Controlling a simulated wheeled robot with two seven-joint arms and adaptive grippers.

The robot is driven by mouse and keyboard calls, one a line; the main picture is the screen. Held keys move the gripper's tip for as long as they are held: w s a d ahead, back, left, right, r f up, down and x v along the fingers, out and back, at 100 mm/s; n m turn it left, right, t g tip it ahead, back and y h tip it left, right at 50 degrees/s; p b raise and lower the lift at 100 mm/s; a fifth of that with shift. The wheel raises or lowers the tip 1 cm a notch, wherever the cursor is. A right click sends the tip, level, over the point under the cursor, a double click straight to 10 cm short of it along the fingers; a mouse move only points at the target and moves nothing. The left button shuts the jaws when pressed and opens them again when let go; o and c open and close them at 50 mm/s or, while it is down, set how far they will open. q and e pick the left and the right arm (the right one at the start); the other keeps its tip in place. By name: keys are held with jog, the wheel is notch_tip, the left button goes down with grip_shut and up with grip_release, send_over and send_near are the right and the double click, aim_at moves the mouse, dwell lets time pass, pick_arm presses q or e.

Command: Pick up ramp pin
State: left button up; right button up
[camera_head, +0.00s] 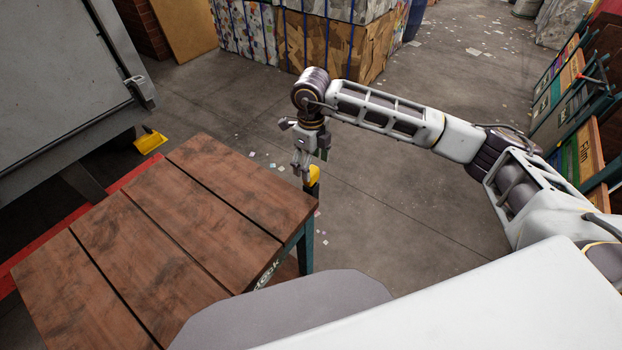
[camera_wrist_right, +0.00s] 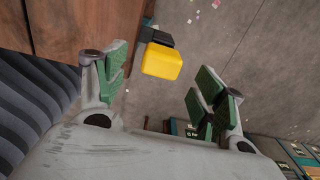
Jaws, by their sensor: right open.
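A yellow-topped piece with a dark lower part, which looks like the ramp pin (camera_head: 314,174), is at the right corner of the wooden table (camera_head: 190,230). In the right wrist view, its yellow block (camera_wrist_right: 161,62) and dark part show beside the table edge, ahead of the fingers. My right gripper (camera_head: 304,172) points down just above it, partly covering it. It is open, with green-padded fingers apart on either side in the right wrist view (camera_wrist_right: 158,85). Nothing is between the pads. What holds the pin up is hidden. My left gripper is out of view.
A grey metal container (camera_head: 60,70) stands at the left, with another yellow piece (camera_head: 150,141) near its foot. Strapped bales (camera_head: 320,40) stand at the back. Labelled bins (camera_head: 570,110) line the right. The tabletop is bare. Open floor lies right of the table.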

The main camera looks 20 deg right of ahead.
aim_at(311, 169)
notch_tip(311, 169, down, 3)
jog(key=shift+w+f+p, duration=0.1)
jog(key=shift+f+p, duration=0.1)
jog(key=shift+p, duration=0.35)
jog(key=shift+f, duration=0.65)
jog(key=shift+c, duration=0.3)
jog(key=c, duration=1.2)
jog(key=shift+r, duration=0.15)
jog(key=shift+c, duration=0.2)
notch_tip(311, 169, up, 18)
jog(key=b, duration=0.2)
jog(key=shift+b, duration=0.4)
